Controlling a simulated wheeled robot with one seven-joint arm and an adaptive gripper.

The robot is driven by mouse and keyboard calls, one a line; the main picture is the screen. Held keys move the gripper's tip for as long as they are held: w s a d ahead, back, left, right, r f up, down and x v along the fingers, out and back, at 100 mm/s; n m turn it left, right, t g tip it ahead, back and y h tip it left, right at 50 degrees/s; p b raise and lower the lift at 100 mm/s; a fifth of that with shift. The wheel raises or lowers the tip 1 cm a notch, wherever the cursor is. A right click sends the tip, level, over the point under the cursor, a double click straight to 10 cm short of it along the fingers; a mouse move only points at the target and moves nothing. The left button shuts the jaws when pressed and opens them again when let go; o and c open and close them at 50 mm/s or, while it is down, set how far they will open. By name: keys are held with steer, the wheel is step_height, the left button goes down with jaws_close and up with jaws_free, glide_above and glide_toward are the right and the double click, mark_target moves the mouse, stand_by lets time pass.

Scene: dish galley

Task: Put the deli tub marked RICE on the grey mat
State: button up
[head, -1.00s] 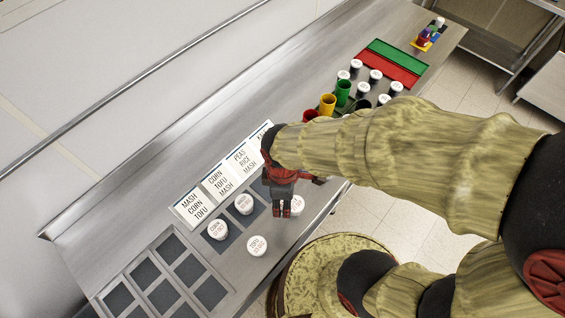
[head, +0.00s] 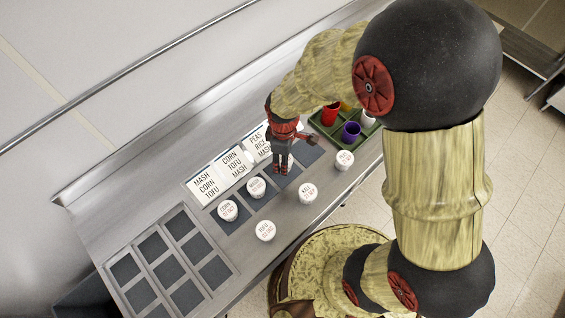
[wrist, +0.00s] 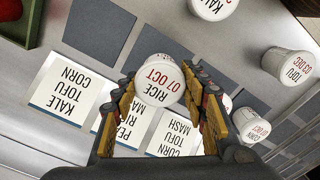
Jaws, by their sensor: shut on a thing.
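My gripper (head: 281,172) is shut on the RICE tub. In the wrist view, this white tub (wrist: 157,82) sits between the fingers (wrist: 163,95), its lid reading RICE 07 OCT. In the head view, the gripper mostly hides the tub. The grey mat (wrist: 147,44) by the PEAS RICE MASH card shows behind the tub; in the head view that mat (head: 287,179) lies at the fingertips. I cannot tell whether the tub touches it. Another bare grey mat (head: 308,150) lies to the right.
MASH (head: 256,187) and CORN (head: 228,210) tubs stand on other mats. KALE (head: 307,192) and TOFU (head: 265,230) tubs stand near the counter's front edge, another tub (head: 345,160) farther right. A green tray (head: 325,140) holds cups. A dark-celled tray (head: 170,262) lies left.

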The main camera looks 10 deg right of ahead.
steer(key=shift+w+f, duration=0.3)
steer(key=shift+f, duration=0.1)
steer(key=shift+w+a+f, duration=0.1)
steer(key=shift+f, duration=1.5)
steer(key=shift+f+b, duration=0.1)
steer(key=shift+b, duration=0.25)
steer(key=o, duration=1.2)
